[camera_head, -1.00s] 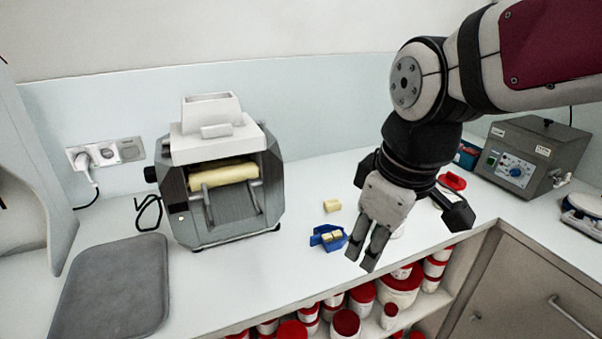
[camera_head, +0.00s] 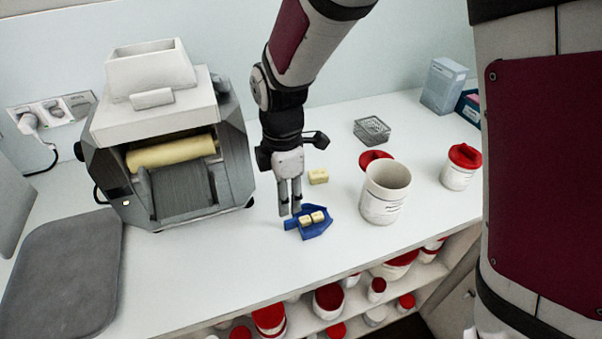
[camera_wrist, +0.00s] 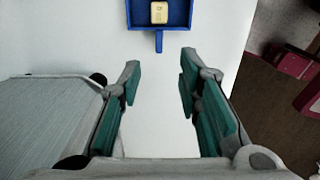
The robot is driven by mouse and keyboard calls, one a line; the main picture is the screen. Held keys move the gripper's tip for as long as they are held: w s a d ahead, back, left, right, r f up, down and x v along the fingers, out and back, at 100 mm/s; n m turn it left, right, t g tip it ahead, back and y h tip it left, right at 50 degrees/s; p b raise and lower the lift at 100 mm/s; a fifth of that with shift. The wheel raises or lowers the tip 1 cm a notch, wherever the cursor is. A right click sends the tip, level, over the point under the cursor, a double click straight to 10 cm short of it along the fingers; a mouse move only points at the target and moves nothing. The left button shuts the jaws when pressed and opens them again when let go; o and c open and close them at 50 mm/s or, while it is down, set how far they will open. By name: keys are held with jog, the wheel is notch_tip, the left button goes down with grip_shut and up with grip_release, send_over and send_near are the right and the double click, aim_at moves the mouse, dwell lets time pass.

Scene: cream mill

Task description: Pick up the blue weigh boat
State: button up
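The blue weigh boat (camera_head: 318,232) lies on the white counter and holds small cream-coloured blocks (camera_head: 306,218). In the wrist view the boat (camera_wrist: 158,24) is at the top edge, partly cut off, with its narrow blue handle pointing toward my gripper. One cream block (camera_wrist: 159,12) shows inside it there. My gripper (camera_head: 290,212) points down just behind and left of the boat in the head view. In the wrist view its fingers (camera_wrist: 158,82) are apart with only bare counter between them, and the boat lies beyond the fingertips.
A loose cream block (camera_head: 318,176) lies behind the boat. A grey mill (camera_head: 178,150) stands left, near a grey mat (camera_head: 62,275). An open white tub (camera_head: 384,196), red lids, a lidded jar (camera_head: 461,168) and a wire basket (camera_head: 371,130) stand right. Tubs fill the shelf below.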

aim_at(287, 221)
notch_tip(287, 221, down, 9)
jog(key=shift+f+p, duration=0.15)
jog(key=shift+p, duration=0.25)
grip_shut()
